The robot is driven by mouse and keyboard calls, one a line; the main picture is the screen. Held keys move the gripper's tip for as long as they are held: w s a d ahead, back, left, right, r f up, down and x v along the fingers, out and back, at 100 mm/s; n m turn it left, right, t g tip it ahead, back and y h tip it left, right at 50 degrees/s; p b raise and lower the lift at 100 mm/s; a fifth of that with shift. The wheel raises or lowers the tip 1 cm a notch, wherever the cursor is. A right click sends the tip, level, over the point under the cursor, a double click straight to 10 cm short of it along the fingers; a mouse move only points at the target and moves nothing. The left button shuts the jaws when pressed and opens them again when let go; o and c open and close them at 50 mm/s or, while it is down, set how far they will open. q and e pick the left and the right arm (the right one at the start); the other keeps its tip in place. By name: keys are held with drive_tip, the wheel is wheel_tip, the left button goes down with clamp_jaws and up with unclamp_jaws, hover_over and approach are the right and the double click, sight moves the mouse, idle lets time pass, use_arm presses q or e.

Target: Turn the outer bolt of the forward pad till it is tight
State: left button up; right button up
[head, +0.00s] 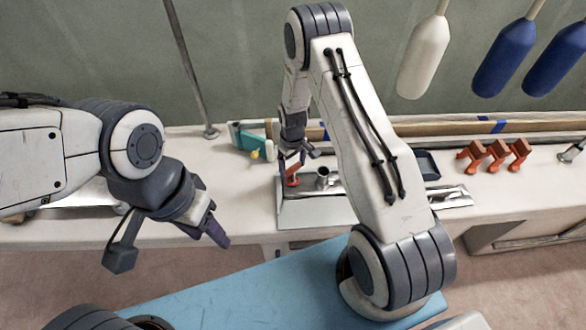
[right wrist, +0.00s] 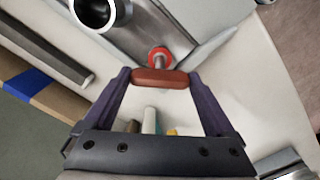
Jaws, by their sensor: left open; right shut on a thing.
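My right gripper (head: 294,166) reaches down at the metal pad (head: 305,214) on the white deck. It is shut on a red-brown bar-shaped handle (right wrist: 160,78), held between the purple fingers. Just beyond the bar, a red ring with a metal shank (right wrist: 158,57) sits at the end of the metal plate; this looks like the bolt's place. Whether its head is flush cannot be told. An upright metal tube (head: 322,179) stands on the pad right of the gripper. My left gripper (head: 214,225) is open and empty, in front of the deck edge, away from the pad.
Several orange stands (head: 493,153) and a dark tray (head: 427,164) are on the deck at the right. A grey pole (head: 190,65) rises at the left. Fenders (head: 505,57) hang at the upper right.

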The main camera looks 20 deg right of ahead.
drive_tip(key=m+b, duration=0.1)
drive_tip(key=m, duration=0.3)
drive_tip(key=shift+w+r+m+b, duration=0.1)
drive_tip(key=shift+w+m+b, duration=0.1)
drive_tip(key=shift+m+b, duration=0.15)
drive_tip(key=m+b, duration=0.1)
drive_tip(key=m, duration=0.3)
drive_tip(key=shift+m, duration=0.25)
drive_tip(key=m+b, duration=0.1)
drive_tip(key=m, duration=0.3)
drive_tip(key=shift+r+m+b, duration=0.1)
drive_tip(key=shift+m+b, duration=0.5)
drive_tip(key=shift+m, duration=1.8)
